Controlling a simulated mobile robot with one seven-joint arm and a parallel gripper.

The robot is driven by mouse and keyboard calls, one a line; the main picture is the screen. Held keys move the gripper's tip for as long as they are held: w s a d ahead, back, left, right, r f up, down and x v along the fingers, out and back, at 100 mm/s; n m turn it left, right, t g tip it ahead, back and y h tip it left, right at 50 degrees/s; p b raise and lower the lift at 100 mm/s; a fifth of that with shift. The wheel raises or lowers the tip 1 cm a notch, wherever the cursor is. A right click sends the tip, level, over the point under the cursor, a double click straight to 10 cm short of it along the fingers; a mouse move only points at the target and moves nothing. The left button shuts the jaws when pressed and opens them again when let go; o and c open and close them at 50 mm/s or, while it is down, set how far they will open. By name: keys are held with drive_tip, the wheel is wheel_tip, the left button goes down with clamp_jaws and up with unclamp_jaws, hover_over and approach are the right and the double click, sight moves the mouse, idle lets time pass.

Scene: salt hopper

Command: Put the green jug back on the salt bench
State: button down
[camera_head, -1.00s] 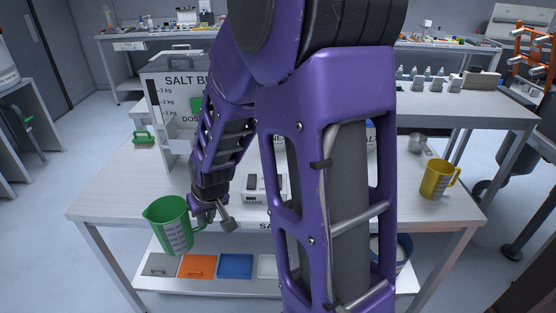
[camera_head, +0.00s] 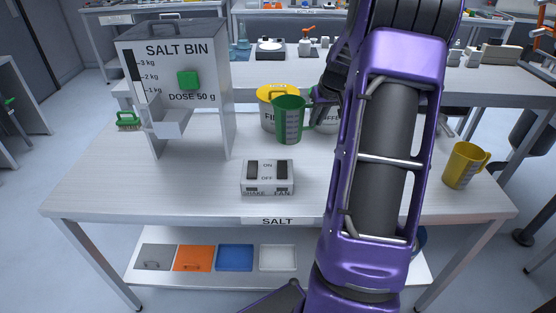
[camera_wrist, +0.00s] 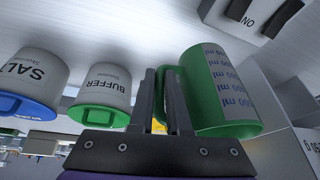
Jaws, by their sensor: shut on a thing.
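The green jug (camera_head: 289,120), with a measuring scale on its side, is upright over the back middle of the salt bench (camera_head: 200,190). In the head view it partly covers a yellow-lidded tub. I cannot tell whether its base touches the bench top. My gripper (camera_head: 316,112) is at its right side, partly hidden by my arm. In the wrist view my gripper (camera_wrist: 166,90) is shut on the handle of the jug (camera_wrist: 222,95), and nothing shows inside it.
The salt bin (camera_head: 178,70) stands left and the switch box (camera_head: 267,177) in front. The yellow-lidded tub (camera_head: 272,95) is just behind the jug. Buffer (camera_wrist: 103,95) and salt tubs (camera_wrist: 30,88) stand near my gripper. A yellow jug (camera_head: 462,166) stands at right. The bench's front left is clear.

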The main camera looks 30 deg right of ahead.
drive_tip(key=s+d, duration=0.2)
drive_tip(key=d, duration=0.3)
drive_tip(key=shift+w+d+f+b, duration=0.1)
drive_tip(key=shift+f+b, duration=0.3)
drive_tip(key=shift+f, duration=2.05)
drive_tip(key=shift+d+f+b, duration=0.1)
drive_tip(key=shift+f+b, duration=0.25)
drive_tip(key=shift+f, duration=2.05)
drive_tip(key=shift+f, duration=0.1)
drive_tip(key=c, duration=0.9)
unclamp_jaws()
drive_tip(key=shift+r, duration=0.4)
drive_tip(key=p+v, duration=0.1)
drive_tip(key=v, duration=1)
drive_tip(key=shift+s+a+r, duration=0.1)
drive_tip(key=shift+s+r, duration=0.1)
